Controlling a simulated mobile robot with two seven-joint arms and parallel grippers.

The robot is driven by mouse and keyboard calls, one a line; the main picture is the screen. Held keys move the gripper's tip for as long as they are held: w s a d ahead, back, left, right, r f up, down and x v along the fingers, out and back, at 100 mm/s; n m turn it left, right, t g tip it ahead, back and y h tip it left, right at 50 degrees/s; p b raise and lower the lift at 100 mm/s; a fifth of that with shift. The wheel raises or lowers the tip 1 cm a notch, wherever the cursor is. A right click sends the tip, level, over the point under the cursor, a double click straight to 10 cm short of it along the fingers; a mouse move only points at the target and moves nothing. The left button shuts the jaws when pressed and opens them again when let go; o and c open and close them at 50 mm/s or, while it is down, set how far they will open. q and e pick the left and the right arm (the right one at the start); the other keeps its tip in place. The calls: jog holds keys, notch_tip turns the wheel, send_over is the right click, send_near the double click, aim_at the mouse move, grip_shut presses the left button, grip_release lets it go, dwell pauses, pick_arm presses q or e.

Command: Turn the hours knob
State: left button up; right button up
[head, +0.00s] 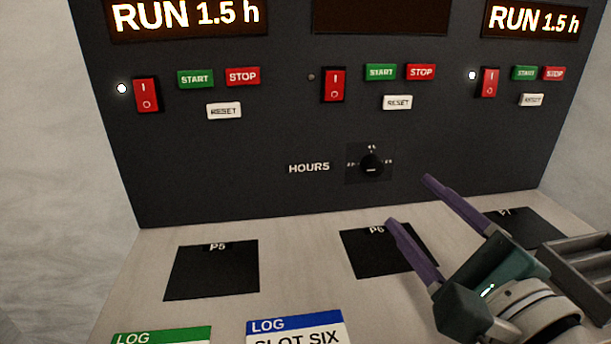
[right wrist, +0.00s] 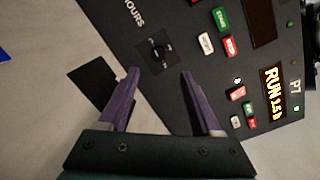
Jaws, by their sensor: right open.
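The hours knob (head: 371,164) is a small black knob on a dark square plate, low in the middle of the dark panel, right of the word HOURS. It also shows in the right wrist view (right wrist: 158,50), beyond and between my fingertips. My right gripper (head: 408,200) is open and empty, with two purple fingers pointing at the panel. Its fingertips are apart from the knob, below and to its right in the head view. My left gripper is not in view.
The dark panel (head: 250,135) carries red rocker switches (head: 146,94), START, STOP and RESET buttons and displays. Two read RUN 1.5 h; the middle one is dark. Black pads (head: 212,270) and LOG cards (head: 160,337) lie on the pale shelf. A grey slotted part (head: 580,265) sits at right.

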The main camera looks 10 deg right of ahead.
aim_at(376, 170)
jog(key=shift+w+a+f, duration=0.2)
jog(key=shift+f, duration=0.1)
jog(key=shift+w, duration=0.35)
jog(key=w+b, duration=0.2)
jog(key=w, duration=0.5)
jog(key=shift+a, duration=0.2)
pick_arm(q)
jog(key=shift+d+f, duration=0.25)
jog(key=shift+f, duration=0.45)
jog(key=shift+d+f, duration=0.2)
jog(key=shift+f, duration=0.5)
pick_arm(e)
jog(key=shift+w+a+r, duration=0.1)
jog(key=shift+w+a, duration=0.05)
jog(key=shift+w, duration=0.65)
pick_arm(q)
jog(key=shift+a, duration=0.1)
pick_arm(e)
jog(key=shift+c, duration=0.3)
jog(key=c, duration=0.3)
grip_shut()
